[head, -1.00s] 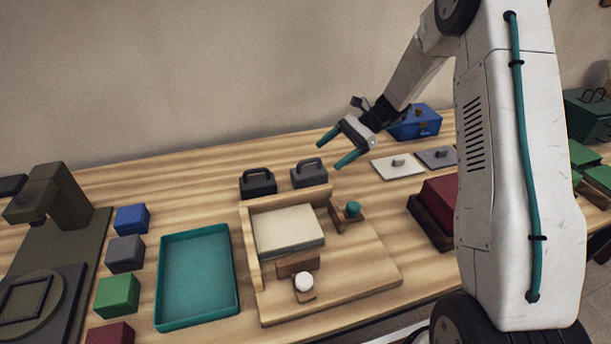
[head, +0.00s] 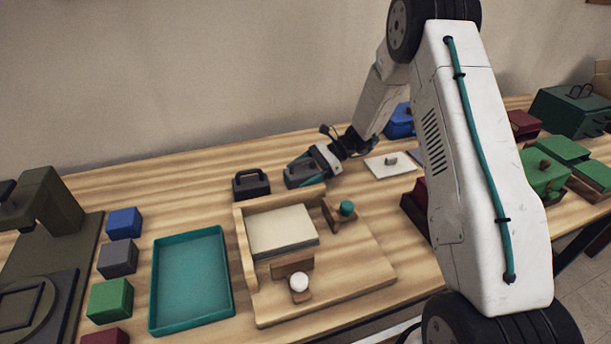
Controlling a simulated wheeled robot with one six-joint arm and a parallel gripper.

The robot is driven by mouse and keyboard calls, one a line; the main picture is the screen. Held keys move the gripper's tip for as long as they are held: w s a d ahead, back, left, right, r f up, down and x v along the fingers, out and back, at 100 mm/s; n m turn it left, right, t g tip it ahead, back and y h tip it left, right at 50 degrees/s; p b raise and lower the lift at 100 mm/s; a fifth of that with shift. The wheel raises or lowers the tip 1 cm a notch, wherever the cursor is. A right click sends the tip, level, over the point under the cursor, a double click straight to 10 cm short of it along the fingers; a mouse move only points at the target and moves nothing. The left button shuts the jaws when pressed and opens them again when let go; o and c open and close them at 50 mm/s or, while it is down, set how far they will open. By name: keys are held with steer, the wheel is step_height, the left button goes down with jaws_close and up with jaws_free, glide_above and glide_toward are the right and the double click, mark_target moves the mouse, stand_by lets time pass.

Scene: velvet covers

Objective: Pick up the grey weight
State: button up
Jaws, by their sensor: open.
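The grey weight (head: 296,181) stands on the wooden table behind the board fixture, just right of a darker weight with a handle (head: 251,184). My gripper (head: 303,167) is down at the grey weight, coming in from the right. Its teal fingers are open at the weight's upper part and partly hide its handle. I cannot tell whether the fingers touch it.
The wooden fixture (head: 365,275) with pale sheets (head: 282,230) stands in front of the weights. A teal tray (head: 190,280) lies to its left.

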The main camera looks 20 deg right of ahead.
jaws_close()
steer(key=shift+r, duration=0.1)
